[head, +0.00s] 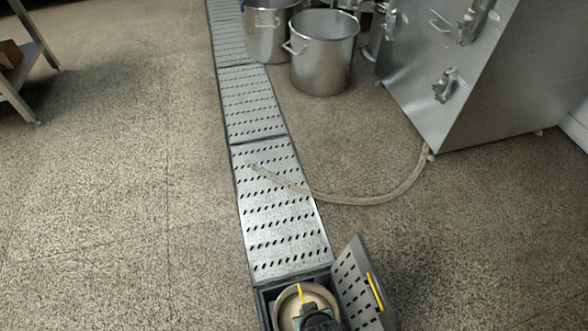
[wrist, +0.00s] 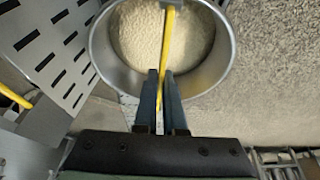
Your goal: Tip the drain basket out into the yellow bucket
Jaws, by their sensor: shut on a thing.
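The drain basket (head: 281,305) is a round metal pot at the open end of the floor drain, at the bottom of the head view. In the wrist view its bare metal rim (wrist: 228,50) surrounds pale, grainy contents (wrist: 140,38). A yellow handle (wrist: 168,45) runs across it. My gripper (wrist: 161,78) is shut on this handle, with a dark finger on each side. In the head view my gripper (head: 318,316) covers part of the basket. I cannot tell whether the basket is raised from its pit. The yellow bucket is not in view.
A perforated drain lid (head: 352,285) with a yellow grip stands tilted open right of the basket. Drain grates (head: 283,215) run away from me, with a hose (head: 372,198) across them. Steel pots (head: 322,55) and a steel cabinet (head: 470,90) stand beyond.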

